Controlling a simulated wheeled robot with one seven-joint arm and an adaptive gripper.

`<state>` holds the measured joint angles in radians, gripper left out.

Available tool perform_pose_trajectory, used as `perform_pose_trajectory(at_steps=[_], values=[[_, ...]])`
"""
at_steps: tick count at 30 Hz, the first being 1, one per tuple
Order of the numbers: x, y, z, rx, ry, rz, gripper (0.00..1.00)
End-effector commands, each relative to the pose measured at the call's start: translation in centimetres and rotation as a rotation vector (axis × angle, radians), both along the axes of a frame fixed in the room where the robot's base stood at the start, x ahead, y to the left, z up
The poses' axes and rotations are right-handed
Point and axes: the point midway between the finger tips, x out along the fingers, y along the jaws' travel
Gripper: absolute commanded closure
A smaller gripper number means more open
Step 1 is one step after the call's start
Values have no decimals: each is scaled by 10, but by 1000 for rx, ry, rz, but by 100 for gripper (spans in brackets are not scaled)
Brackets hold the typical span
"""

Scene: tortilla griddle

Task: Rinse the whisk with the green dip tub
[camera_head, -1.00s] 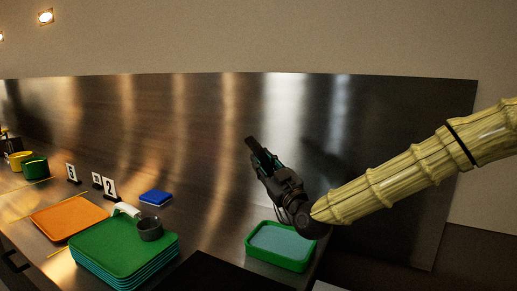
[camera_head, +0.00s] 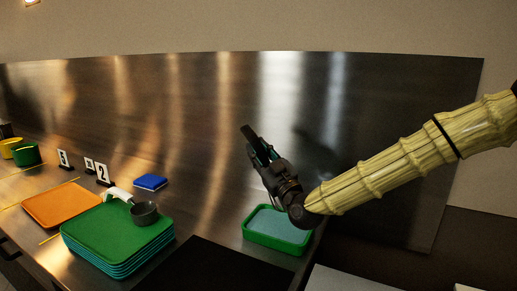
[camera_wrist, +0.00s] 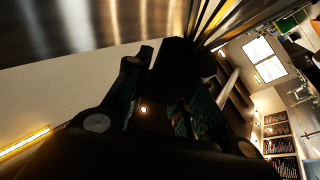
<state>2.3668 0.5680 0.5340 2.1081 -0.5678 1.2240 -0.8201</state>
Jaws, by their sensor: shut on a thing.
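The green dip tub (camera_head: 272,242) sits on the counter at the right, filled with pale blue liquid. My gripper (camera_head: 258,147) is raised above and behind the tub in the head view, pointing up and to the left. In the wrist view, my gripper (camera_wrist: 165,105) is shut on a dark handle (camera_wrist: 178,68). Thin dark wires (camera_wrist: 208,22) run from it toward the top right, so it looks like the whisk. The whisk cannot be clearly made out in the head view. It is apart from the tub.
A dark flat panel (camera_head: 215,268) lies in front. A metal backsplash (camera_head: 200,120) rises behind.

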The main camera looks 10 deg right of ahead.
Motion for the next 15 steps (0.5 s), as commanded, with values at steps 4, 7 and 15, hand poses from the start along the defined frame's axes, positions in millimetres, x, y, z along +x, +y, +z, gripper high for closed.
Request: perform_pose_trajectory(at_steps=[4, 7, 15], values=[[0, 1, -15, 0, 0, 0, 97], [0, 1, -23, 0, 0, 1, 97], [0, 1, -42, -1, 1, 1, 97]])
